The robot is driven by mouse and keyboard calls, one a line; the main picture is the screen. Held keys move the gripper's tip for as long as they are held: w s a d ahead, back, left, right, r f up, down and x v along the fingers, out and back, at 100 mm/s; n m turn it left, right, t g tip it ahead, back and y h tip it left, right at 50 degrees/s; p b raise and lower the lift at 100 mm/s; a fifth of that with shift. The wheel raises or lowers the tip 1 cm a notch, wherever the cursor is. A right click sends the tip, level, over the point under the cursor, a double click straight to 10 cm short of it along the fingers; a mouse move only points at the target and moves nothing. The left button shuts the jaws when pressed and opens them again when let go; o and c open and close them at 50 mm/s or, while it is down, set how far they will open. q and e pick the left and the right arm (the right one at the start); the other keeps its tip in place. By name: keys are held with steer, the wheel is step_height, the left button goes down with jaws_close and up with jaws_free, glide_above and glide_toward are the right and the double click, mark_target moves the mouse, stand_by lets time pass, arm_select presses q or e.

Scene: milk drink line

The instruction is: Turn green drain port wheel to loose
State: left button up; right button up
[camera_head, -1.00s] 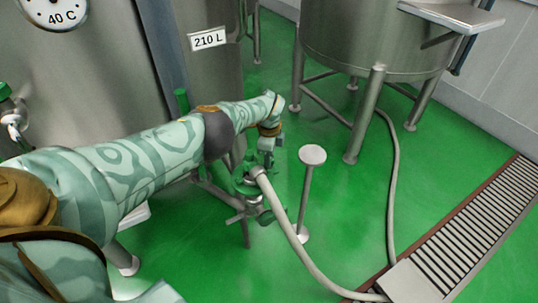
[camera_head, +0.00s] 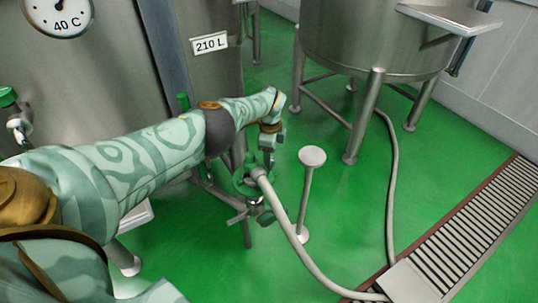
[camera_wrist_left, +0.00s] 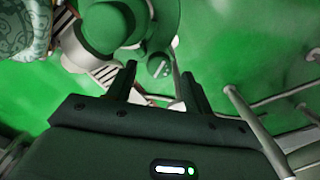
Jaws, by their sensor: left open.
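The green wheel (camera_head: 242,183) sits on the drain port low beside the tank, next to the end of a grey hose, and is partly hidden by my left arm and gripper. My left gripper (camera_head: 268,162) hangs just above the wheel's right side, pointing down. In the left wrist view the gripper (camera_wrist_left: 160,82) is open with nothing between its fingers. A large dark green rounded part, likely the wheel (camera_wrist_left: 108,28), shows above and left of the fingers there. I cannot tell whether a finger touches it. My right gripper is not in view.
The grey hose (camera_head: 298,242) runs from the port to the floor drain grate (camera_head: 445,255). A thin post with a round top (camera_head: 312,156) stands just right of the port. A tank on legs (camera_head: 370,45) stands behind. Green floor between them is open.

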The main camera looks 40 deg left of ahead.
arm_select(q)
step_height(320, 180, up, 14)
steer(key=p, duration=0.6)
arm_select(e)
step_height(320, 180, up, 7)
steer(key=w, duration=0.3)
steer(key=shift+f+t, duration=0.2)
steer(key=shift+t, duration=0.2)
arm_select(q)
steer(key=shift+r, duration=0.1)
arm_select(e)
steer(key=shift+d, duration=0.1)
